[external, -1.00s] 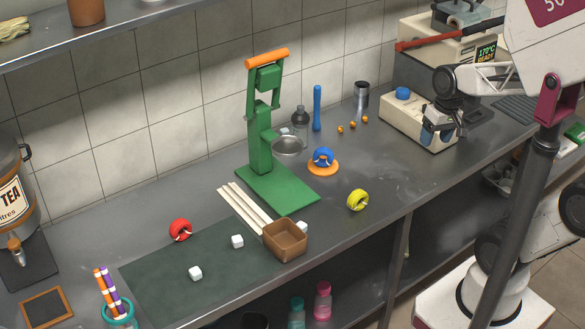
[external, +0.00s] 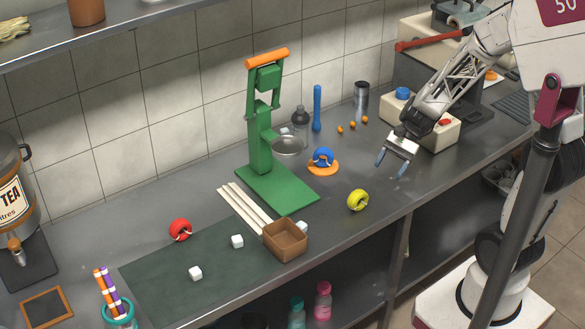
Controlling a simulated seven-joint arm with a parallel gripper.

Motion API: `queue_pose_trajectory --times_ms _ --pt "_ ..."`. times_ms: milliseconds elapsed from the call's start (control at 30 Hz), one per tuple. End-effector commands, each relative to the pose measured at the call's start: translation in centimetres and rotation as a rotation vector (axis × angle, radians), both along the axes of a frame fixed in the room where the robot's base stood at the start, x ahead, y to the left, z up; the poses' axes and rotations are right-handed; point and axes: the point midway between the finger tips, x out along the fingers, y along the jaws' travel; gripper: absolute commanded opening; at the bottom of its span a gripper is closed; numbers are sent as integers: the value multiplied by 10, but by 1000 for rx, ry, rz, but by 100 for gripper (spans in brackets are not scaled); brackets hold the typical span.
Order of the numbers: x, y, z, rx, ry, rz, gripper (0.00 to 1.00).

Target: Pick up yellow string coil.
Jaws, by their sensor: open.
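The yellow string coil (external: 358,200) lies on the grey counter, right of the green press base and near the counter's front edge. My gripper (external: 390,169) is open and empty, above the counter to the upper right of the coil. Its two fingers point down toward the counter, apart from the coil. A blue string coil (external: 323,157) sits on an orange disc, and a red string coil (external: 180,229) lies at the left.
The green press (external: 262,140) stands behind the yellow coil. A brown square bowl (external: 285,240) stands to its lower left, with white cubes around. A cream machine with a blue knob (external: 403,93) is behind my gripper. The counter around the coil is clear.

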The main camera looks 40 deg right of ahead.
Motion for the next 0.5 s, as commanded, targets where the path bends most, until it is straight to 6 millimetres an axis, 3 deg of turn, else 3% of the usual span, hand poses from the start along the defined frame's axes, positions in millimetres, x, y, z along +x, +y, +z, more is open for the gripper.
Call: queue_pose_trajectory --times_ms 300,500 --pt "34 3 -52 172 210 -245 66" --pt "48 2 -72 234 284 -342 66"
